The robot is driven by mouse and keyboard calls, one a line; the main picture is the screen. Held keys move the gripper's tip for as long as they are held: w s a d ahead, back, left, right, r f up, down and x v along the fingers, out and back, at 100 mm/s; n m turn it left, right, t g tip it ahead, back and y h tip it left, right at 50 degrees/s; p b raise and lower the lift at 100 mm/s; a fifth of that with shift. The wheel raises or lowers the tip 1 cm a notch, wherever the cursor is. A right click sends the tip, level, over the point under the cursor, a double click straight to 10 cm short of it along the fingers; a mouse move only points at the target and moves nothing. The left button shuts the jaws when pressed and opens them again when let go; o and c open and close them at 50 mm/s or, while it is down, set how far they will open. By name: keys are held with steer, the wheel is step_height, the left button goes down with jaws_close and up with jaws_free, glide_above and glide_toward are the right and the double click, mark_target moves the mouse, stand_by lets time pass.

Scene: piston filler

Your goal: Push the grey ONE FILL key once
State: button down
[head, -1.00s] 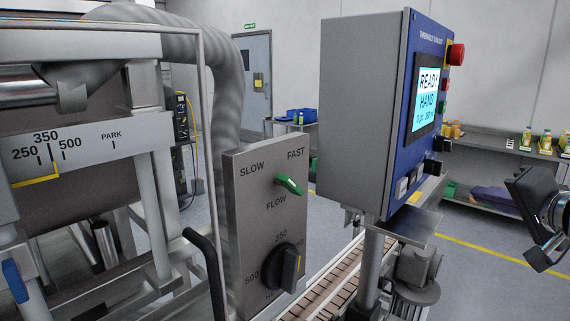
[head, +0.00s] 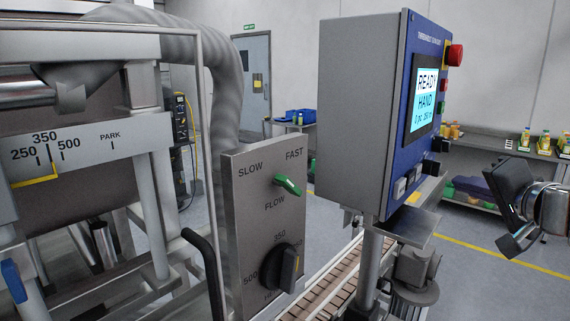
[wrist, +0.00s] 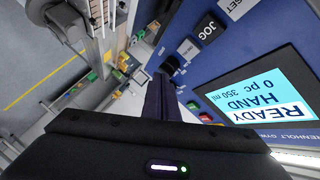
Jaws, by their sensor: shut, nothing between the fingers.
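The blue control panel (head: 405,160) stands right of centre in the head view, its lit screen reading READY HAND. In the wrist view, a grey key (wrist: 188,49) sits beside the black JOG key (wrist: 210,27) in the panel's lower key row; its lettering is too small to read, and it looks like the ONE FILL key. My gripper (wrist: 160,82) is shut and empty, its dark fingertips pointing toward the panel edge, appearing just below the grey key in the picture. In the head view my gripper (head: 508,188) is right of the panel, apart from it.
A red mushroom button (head: 455,55) sticks out at the panel's top. A conveyor (head: 335,280) runs below it. A plate with a green flow lever (head: 288,184) and a black knob (head: 288,268) stands to the left.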

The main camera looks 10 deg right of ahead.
steer(key=shift+w+a, duration=0.85)
steer(key=shift+w, duration=0.2)
steer(key=shift+w+a, duration=0.8)
steer(key=shift+w, duration=0.25)
stand_by(0.6)
steer(key=shift+w+a, duration=0.25)
steer(key=shift+w+a, duration=0.25)
steer(key=shift+w, duration=0.1)
stand_by(0.9)
steer(key=shift+s+d, duration=0.1)
steer(key=shift+s, duration=0.05)
stand_by(0.3)
steer(key=shift+s+d, duration=0.4)
steer(key=shift+s, duration=0.15)
steer(key=shift+d, duration=0.1)
steer(key=shift+s+d, duration=0.75)
steer(key=shift+s, duration=0.25)
steer(key=shift+s+d, duration=0.7)
steer(key=shift+s, duration=0.3)
